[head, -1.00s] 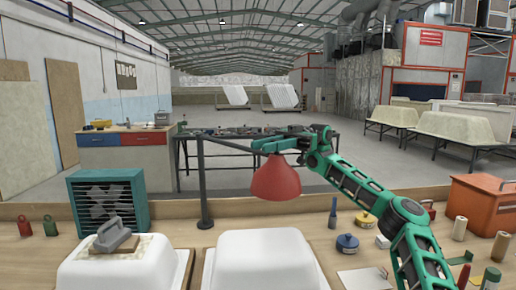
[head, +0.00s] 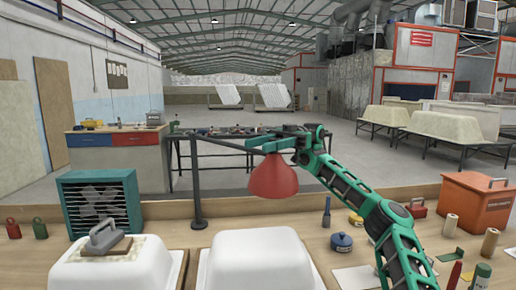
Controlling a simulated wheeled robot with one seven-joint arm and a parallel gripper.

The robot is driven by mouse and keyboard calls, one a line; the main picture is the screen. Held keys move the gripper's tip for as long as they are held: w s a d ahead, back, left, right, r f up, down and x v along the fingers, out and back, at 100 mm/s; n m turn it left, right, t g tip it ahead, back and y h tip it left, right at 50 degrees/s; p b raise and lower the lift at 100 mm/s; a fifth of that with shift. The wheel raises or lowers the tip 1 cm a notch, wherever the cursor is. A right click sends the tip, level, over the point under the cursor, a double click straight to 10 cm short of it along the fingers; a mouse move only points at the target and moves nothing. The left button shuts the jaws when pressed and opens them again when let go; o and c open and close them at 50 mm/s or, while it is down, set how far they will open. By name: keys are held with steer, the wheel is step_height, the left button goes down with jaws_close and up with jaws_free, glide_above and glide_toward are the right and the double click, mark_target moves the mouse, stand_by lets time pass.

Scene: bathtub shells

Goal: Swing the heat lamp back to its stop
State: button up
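The heat lamp has a red cone shade (head: 273,178) hanging from a thin dark arm, which runs from the top of a dark post (head: 196,180) at the bench's back edge. The shade hangs behind and above the middle white tub shell (head: 262,258). My gripper (head: 262,143) is at the top of the shade, with its green fingers pointing left along the lamp's arm. The fingers overlap the lamp's top there, so I cannot tell whether they are closed on it.
A teal fan heater (head: 102,203) stands left of the post. A second white shell (head: 118,264) carries a grey-handled float (head: 104,238). On the right are a blue pot (head: 341,242), an orange toolbox (head: 476,202) and several small containers.

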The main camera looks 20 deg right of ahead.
steer(key=shift+d, duration=0.15)
steer(key=shift+w+d, duration=0.15)
steer(key=shift+d, duration=0.1)
steer(key=v, duration=1)
steer(key=shift+w, duration=0.15)
